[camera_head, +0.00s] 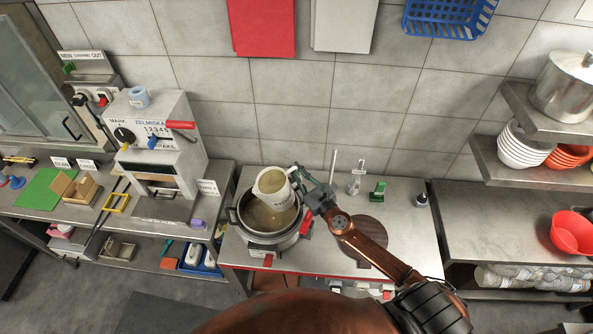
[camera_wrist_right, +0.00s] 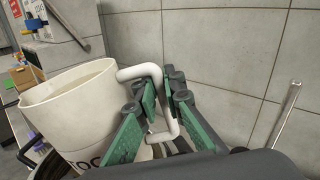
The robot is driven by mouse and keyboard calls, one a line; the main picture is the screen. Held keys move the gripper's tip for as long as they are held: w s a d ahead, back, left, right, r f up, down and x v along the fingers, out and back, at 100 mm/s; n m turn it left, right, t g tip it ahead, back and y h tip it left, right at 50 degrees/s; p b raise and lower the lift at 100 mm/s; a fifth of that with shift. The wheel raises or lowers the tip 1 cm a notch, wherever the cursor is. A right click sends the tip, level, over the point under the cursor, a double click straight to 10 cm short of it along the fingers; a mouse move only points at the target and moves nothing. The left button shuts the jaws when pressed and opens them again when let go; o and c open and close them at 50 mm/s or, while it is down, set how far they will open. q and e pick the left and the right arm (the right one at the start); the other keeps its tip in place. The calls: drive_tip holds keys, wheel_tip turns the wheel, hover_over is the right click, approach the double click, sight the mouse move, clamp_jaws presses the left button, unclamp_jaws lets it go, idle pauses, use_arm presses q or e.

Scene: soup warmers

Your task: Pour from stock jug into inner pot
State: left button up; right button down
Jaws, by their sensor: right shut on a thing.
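The stock jug (camera_head: 275,197) is a white jug with lettering on its side, tilted over the soup warmer. Its inside looks pale brownish. My right gripper (camera_head: 308,194) is shut on the jug's handle; in the right wrist view the green fingers (camera_wrist_right: 162,112) close around the white handle, with the jug (camera_wrist_right: 75,110) to the left. The inner pot (camera_head: 258,222) sits in the round dark-rimmed warmer below the jug and holds brownish liquid. The jug hides part of the pot's opening. I cannot make out a stream. My left gripper is not in view.
A round brown board (camera_head: 366,240) lies on the steel counter right of the warmer, under my right arm. A green item (camera_head: 377,190) and a small dark bottle (camera_head: 421,200) stand toward the back. A boxy machine (camera_head: 160,140) stands left of the warmer.

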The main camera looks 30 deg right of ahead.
drive_tip(key=shift+r+p, duration=0.35)
drive_tip(key=shift+r, duration=0.2)
drive_tip(key=shift+n, duration=0.3)
drive_tip(key=shift+r+n+p, duration=0.25)
drive_tip(key=shift+n+p, duration=0.05)
drive_tip(key=shift+p, duration=0.15)
drive_tip(key=shift+a+r+p, duration=0.1)
drive_tip(key=shift+r+p, duration=0.2)
drive_tip(key=shift+p, duration=0.15)
drive_tip(key=shift+n, duration=0.3)
drive_tip(key=shift+a+r+n+p, duration=0.1)
drive_tip(key=shift+r+n+p, duration=0.15)
drive_tip(key=shift+p, duration=0.2)
